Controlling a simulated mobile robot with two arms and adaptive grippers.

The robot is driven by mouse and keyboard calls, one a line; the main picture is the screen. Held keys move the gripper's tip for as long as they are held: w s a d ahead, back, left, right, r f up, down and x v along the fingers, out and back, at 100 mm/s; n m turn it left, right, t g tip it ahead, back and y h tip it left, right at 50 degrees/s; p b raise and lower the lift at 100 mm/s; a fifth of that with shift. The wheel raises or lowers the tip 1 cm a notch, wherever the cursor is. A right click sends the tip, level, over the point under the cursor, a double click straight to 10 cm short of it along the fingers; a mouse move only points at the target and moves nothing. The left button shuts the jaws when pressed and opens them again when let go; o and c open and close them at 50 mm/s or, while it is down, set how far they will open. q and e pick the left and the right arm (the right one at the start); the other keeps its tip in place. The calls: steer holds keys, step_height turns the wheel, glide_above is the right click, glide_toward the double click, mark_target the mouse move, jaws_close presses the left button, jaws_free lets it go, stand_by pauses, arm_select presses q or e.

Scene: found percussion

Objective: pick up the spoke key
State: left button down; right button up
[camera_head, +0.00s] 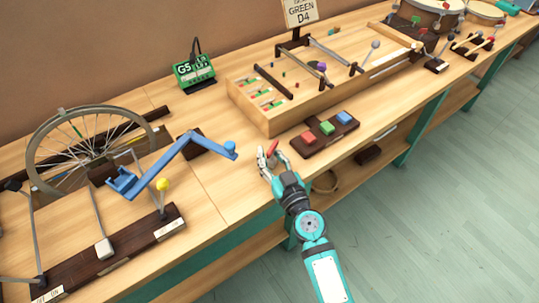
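My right gripper (267,151) is over the front of the bench, left of a dark block with coloured buttons. A small red piece (273,147) shows at its fingertips. It may be the spoke key, but it is too small to be sure. I cannot tell whether the fingers grip it or only stand around it. I see no other thing that is clearly a spoke key. My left gripper is out of view.
A spoked wheel (88,150) and a blue crank arm (180,158) stand on the left. The button block (325,134) is close right of my gripper, with a wooden frame (270,125) behind it. The bench top between crank and gripper is bare.

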jaws_close()
